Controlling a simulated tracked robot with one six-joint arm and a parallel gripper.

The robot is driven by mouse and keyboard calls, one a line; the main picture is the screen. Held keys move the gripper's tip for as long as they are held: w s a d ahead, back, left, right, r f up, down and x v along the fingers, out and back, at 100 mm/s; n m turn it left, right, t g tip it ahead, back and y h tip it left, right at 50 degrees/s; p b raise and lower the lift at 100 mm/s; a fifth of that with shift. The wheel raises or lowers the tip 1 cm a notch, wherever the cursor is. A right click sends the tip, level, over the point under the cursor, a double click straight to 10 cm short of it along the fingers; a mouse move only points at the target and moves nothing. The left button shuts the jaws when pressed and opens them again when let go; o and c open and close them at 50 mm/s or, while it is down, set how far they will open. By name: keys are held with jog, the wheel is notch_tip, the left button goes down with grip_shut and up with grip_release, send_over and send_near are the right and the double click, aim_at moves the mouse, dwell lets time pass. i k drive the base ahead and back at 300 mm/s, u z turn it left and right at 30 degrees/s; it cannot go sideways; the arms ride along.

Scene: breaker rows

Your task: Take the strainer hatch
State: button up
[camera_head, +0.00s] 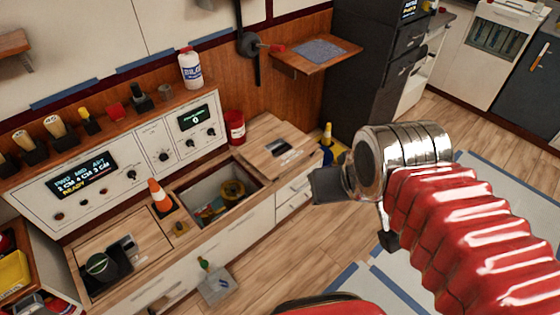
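My gripper (328,186) is at the end of my red, bellows-covered arm, right of the counter and above the floor. Its dark fingers are seen from the side, so I cannot tell whether they are open or shut. Nothing is clearly seen held in it. I cannot tell for certain which part is the strainer hatch. A wooden panel with a dark recessed handle (280,148) lies on the counter, right of an open well (215,190). Another wooden panel (118,238) lies left of the well, by a black unit with a green knob (97,264).
An orange cone (159,194) stands left of the well, which holds a yellow object (233,190). A red can (235,127) stands behind. Control panels (85,187) and a white bottle (190,68) line the back.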

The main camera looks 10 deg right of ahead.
aim_at(274, 152)
jog(key=k, duration=0.2)
jog(key=z, duration=1.65)
jog(key=i, duration=1.25)
jog(key=u, duration=0.8)
